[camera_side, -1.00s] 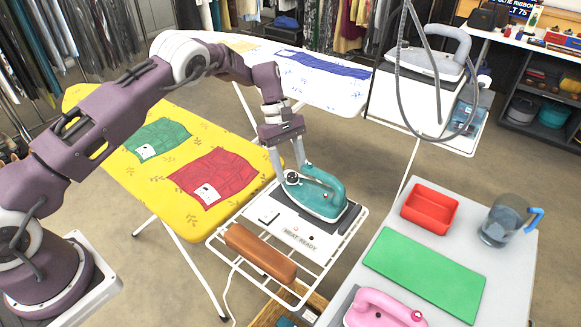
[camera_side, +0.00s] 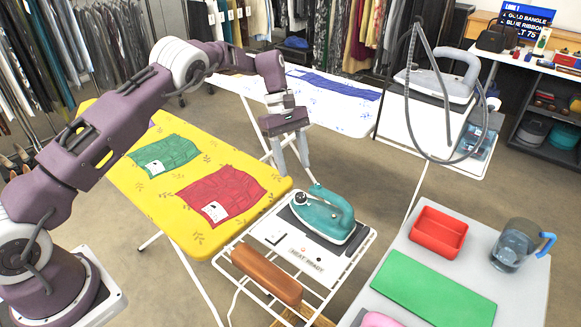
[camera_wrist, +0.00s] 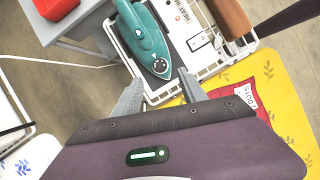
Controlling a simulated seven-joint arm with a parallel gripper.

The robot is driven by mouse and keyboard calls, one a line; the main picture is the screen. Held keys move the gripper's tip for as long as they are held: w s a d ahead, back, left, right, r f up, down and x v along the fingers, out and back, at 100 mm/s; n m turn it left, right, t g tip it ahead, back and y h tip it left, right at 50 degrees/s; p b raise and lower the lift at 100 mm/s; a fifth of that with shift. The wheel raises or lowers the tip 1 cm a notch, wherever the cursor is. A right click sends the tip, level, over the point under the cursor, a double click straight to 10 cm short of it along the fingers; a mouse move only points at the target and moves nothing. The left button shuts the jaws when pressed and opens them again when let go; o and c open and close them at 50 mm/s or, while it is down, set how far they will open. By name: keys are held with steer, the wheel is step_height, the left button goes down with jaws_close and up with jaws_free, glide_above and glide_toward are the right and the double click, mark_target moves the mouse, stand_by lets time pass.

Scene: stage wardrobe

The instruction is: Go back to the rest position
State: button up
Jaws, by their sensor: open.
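My gripper (camera_side: 290,160) is open and empty. It hangs above the near right corner of the yellow ironing board, up and to the left of the teal iron (camera_side: 328,217). The iron rests on the dark pad of a white wire rack (camera_side: 352,258) and is apart from my fingers. In the wrist view my two spread fingertips (camera_wrist: 158,85) show with the iron (camera_wrist: 142,35) beyond them. The heat-ready panel beside the iron is visible.
The yellow ironing board (camera_side: 215,162) carries a green cloth (camera_side: 166,154) and a red cloth (camera_side: 220,193). A brown roll (camera_side: 267,275) lies on the rack. A grey table holds a red tray (camera_side: 438,232), a green mat (camera_side: 430,290) and a jug (camera_side: 513,245). A white board (camera_side: 340,108) stands behind.

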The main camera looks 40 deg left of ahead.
steer(key=s+r+m+t+y, duration=0.1)
steer(key=s+r+m+t, duration=0.15)
steer(key=s+r, duration=0.75)
steer(key=s+r+m+t+y, duration=0.1)
steer(key=s+r+m, duration=0.4)
steer(key=r, duration=0.8)
steer(key=s+f+m+t+y, duration=0.2)
steer(key=s+m, duration=0.4)
steer(key=s, duration=1.7)
steer(key=shift+d+f+m+t, duration=0.15)
steer(key=shift+f+m+t, duration=0.15)
steer(key=shift+t, duration=0.45)
